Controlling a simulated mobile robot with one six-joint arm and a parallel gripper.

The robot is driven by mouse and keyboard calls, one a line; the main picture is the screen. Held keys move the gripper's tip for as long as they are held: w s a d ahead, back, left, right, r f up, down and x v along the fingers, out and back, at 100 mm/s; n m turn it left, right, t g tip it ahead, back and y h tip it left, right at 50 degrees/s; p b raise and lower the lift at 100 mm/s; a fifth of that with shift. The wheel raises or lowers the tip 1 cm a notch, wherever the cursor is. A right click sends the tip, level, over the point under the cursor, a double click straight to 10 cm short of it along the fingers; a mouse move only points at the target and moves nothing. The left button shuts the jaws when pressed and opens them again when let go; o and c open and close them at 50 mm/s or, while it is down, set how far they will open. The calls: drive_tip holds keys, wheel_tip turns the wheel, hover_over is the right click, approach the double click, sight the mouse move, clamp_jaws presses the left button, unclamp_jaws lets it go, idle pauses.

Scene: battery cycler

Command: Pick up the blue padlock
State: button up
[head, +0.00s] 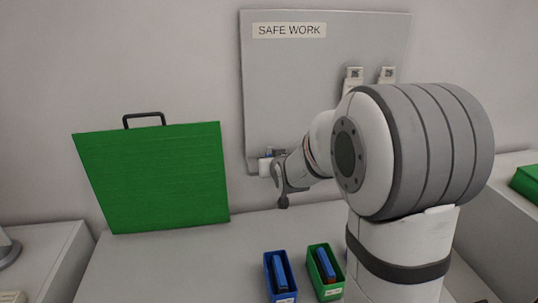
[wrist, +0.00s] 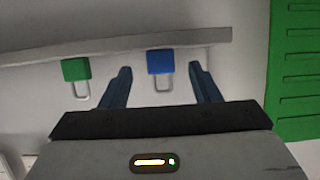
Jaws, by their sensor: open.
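The blue padlock (wrist: 161,61) shows in the wrist view near the top middle, at the edge of a grey strip, its pale shackle pointing down in the picture. My gripper (wrist: 160,69) is open, with one dark finger on each side of the blue padlock in the picture. Both fingers look apart from it, and the remaining depth to it is hard to tell. In the head view my gripper (head: 280,178) is at the lower left of the SAFE WORK board (head: 325,60). A small blue patch shows there, too small to identify.
A green padlock (wrist: 75,69) hangs left of the blue one in the wrist view. A green case (head: 155,180) with a black handle stands left on the counter. A blue bin (head: 287,297) and a green bin (head: 330,291) sit in front. White tags hang on the board.

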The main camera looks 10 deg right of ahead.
drive_tip(key=shift+x, duration=1.35)
drive_tip(key=shift+c, duration=0.6)
drive_tip(key=c, duration=1.1)
